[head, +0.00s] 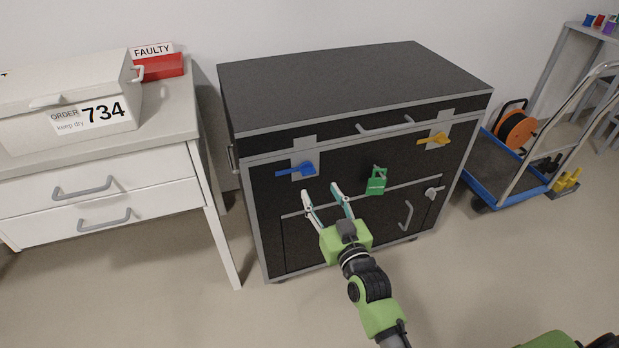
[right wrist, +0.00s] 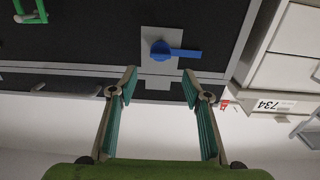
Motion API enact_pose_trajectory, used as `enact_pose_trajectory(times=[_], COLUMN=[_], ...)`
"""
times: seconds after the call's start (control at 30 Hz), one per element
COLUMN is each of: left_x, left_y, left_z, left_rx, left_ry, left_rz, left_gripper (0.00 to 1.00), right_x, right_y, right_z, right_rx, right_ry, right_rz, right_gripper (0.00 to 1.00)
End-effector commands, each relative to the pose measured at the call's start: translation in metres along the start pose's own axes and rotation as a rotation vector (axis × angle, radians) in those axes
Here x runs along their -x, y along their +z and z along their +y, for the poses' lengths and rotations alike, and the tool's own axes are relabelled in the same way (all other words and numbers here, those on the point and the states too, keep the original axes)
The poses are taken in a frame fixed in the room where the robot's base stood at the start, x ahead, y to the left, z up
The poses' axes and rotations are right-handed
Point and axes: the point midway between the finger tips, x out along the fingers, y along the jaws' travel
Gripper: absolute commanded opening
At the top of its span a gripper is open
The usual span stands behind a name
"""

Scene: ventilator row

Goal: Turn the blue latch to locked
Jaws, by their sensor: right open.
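The blue latch (head: 297,170) is on the upper left of the black cabinet's front, on a grey plate. Its handle lies about level and points left in the head view. In the right wrist view the blue latch (right wrist: 172,51) sits ahead of and between the fingertips, its handle pointing right. My right gripper (head: 321,190) is open and empty, below and right of the latch and apart from it. Its two fingers show in the right wrist view (right wrist: 163,82). My left gripper is not in view.
The black cabinet (head: 350,85) also bears a yellow latch (head: 434,139), a green latch (head: 376,181) and a small grey latch (head: 432,193). A white drawer table (head: 180,115) stands at left with a box (head: 75,110) on it. A blue trolley (head: 510,190) stands at right.

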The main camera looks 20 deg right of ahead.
Motion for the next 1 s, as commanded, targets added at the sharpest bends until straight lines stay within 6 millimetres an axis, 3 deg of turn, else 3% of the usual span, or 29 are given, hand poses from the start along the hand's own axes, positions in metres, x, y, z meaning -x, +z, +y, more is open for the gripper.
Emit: enact_pose_trajectory(times=[0.2,0.4,0.87,1.0], left_x=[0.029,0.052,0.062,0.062], left_y=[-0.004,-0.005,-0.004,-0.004], left_z=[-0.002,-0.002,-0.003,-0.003], left_rx=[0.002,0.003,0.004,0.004], left_ry=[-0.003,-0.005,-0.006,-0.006], left_rz=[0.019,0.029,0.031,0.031], left_gripper=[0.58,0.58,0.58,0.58], right_x=[-0.047,-0.074,-0.086,-0.085], right_y=[0.002,0.002,0.001,0.001], right_z=[0.000,0.000,0.000,0.000], right_rx=[-0.002,-0.001,-0.001,-0.001], right_ry=[0.000,0.000,0.000,0.000], right_rz=[0.001,0.000,-0.001,-0.001], right_gripper=[0.44,0.44,0.44,0.08])
